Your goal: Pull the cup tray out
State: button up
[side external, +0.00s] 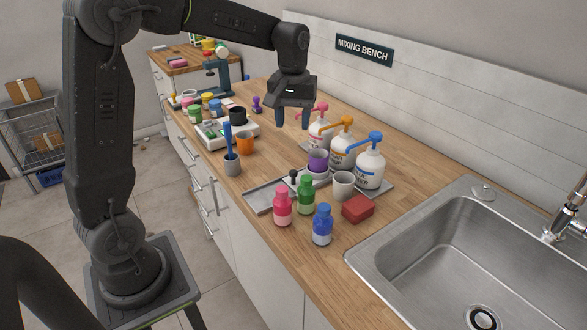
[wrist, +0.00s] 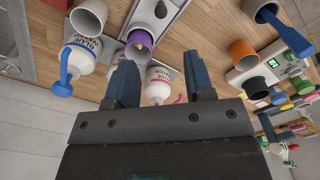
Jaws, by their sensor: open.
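The cup tray is a flat grey metal tray (side external: 263,198) on the wooden counter, with a black knob (side external: 293,174) standing on it. A purple cup (side external: 318,160) sits on a pale cup at its back end, in front of the pump bottles. A whitish cup (side external: 343,186) stands to the right; I cannot tell whether it is on the tray. In the wrist view the tray (wrist: 171,10) and knob (wrist: 161,9) are at the top, with the purple cup (wrist: 140,42) below. My gripper (side external: 292,121) is open and empty above the counter behind the tray; its fingers also show in the wrist view (wrist: 160,82).
Three pump bottles (side external: 370,170) stand behind the tray. Pink (side external: 283,207), green (side external: 306,196) and blue (side external: 322,226) bottles and a red block (side external: 358,209) stand close in front. A brush holder (side external: 232,165), orange cup (side external: 245,144) and scale (side external: 214,137) are left; a sink (side external: 470,250) is right.

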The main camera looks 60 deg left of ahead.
aim_at(293, 171)
jog(key=f, duration=1.4)
jog(key=shift+w+a+f, duration=0.1)
jog(key=shift+w+a, duration=0.1)
jog(key=shift+c, duration=0.2)
grip_shut()
